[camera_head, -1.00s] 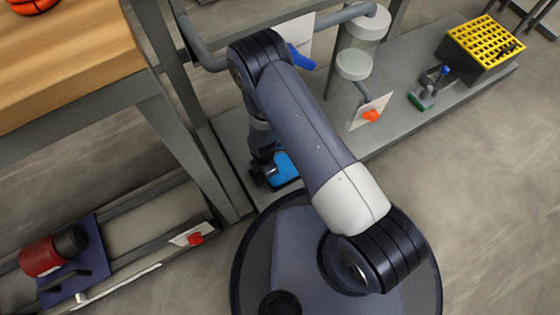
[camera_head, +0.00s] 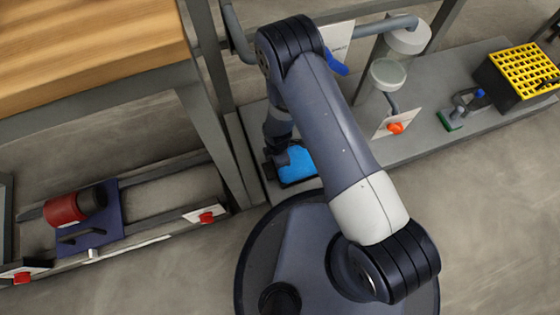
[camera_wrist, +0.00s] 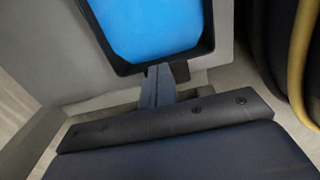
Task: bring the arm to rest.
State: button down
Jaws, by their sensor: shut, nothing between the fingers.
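My arm reaches up the picture in the head view from my base, bends at the top, and its wrist hangs down by the table's leg. My gripper shows in the wrist view (camera_wrist: 158,80), its fingers together with nothing between them. The fingers point towards a blue-filled, dark-rimmed tray (camera_wrist: 150,28), which also shows in the head view (camera_head: 297,164). I cannot tell whether the fingers touch its rim. In the head view the fingertips are hidden behind the wrist.
A wooden-topped table (camera_head: 90,50) stands upper left. A grey platform (camera_head: 420,140) carries a yellow-topped crate (camera_head: 520,80) and a small green-based item (camera_head: 450,120). A clear vessel (camera_head: 390,74) hangs from a pipe. Floor at lower right is clear.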

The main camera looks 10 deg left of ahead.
jog(key=shift+r+p, duration=0.9)
jog(key=shift+r, duration=1.45)
notch_tip(320, 180, down, 10)
jog(key=b, duration=0.5)
jog(key=shift+f+b, duration=0.1)
jog(key=shift+b, duration=0.3)
jog(key=shift+w+d+p, duration=0.2)
jog(key=shift+w+d, duration=0.25)
jog(key=shift+d, duration=0.2)
jog(key=shift+w+d+p, duration=0.15)
jog(key=shift+w+d, duration=0.25)
jog(key=shift+d, duration=0.2)
jog(key=shift+w+d, duration=0.35)
jog(key=shift+d, duration=0.15)
